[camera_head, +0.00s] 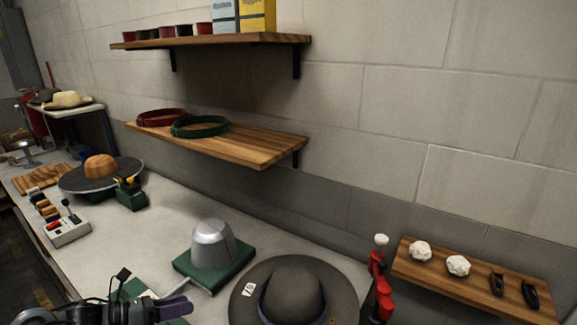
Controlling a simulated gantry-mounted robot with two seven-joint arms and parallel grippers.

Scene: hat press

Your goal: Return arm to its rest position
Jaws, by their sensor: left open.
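My left gripper (178,306) is at the bottom left of the head view, low over the front of the workbench (160,235). Its jaws are open and I see nothing between them. Part of it is cut off by the bottom edge. A grey metal hat form (210,246) on a green base stands just beyond and to the right of it. A dark grey hat (290,292) with a "67" tag lies further right, apart from the gripper. My right gripper is not in view.
A red device (379,288) with a white knob stands right of the hat, near a low wooden shelf (470,279). Wooden wall shelves (250,146) overhang the bench. The bench middle is clear.

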